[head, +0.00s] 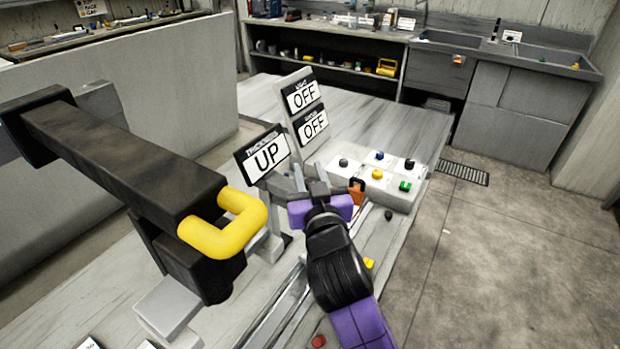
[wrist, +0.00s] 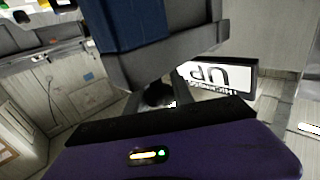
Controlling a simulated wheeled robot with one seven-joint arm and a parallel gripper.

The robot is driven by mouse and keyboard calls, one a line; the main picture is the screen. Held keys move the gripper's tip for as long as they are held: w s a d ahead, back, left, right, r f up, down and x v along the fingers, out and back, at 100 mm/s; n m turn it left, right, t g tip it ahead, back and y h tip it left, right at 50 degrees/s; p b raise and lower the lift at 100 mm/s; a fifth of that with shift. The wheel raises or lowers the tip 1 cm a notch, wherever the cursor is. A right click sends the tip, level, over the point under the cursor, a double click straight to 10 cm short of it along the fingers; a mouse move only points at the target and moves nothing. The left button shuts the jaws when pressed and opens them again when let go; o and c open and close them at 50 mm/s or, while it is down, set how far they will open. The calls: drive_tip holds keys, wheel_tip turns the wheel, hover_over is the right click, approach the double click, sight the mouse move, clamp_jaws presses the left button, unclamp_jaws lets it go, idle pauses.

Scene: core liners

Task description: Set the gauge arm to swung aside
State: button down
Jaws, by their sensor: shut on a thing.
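The gauge arm (head: 283,187) appears as a grey piece beside the sign reading UP (head: 267,157), with its small label starting THICKN. My purple gripper (head: 312,183) is at its right end, over the long bench. The gripper's fingers are closed on a small dark knob (wrist: 158,93), which seems to belong to the gauge arm. The fingers and purple palm hide most of the knob in the head view. In the wrist view a large blue and grey block (wrist: 160,45) stands just beyond the fingers, and the sign shows upside down (wrist: 215,78).
A black beam with a yellow handle (head: 240,225) stands close on the left. A white box with coloured buttons (head: 380,180) is just right of my gripper. The floor (head: 520,250) at right is clear.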

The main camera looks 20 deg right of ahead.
drive_tip(key=shift+s+a+f+m+h+b, duration=0.2)
drive_tip(key=shift+a+m+h+b, duration=0.15)
drive_tip(key=shift+b, duration=0.35)
drive_tip(key=shift+s+a+r+h, duration=0.1)
drive_tip(key=shift+r+h, duration=0.1)
drive_tip(key=shift+h, duration=0.05)
drive_tip(key=c, duration=1.1)
unclamp_jaws()
drive_tip(key=shift+s, duration=0.15)
drive_tip(key=shift+b+v, duration=0.85)
drive_tip(key=shift+v, duration=2.9)
drive_tip(key=shift+r, duration=0.1)
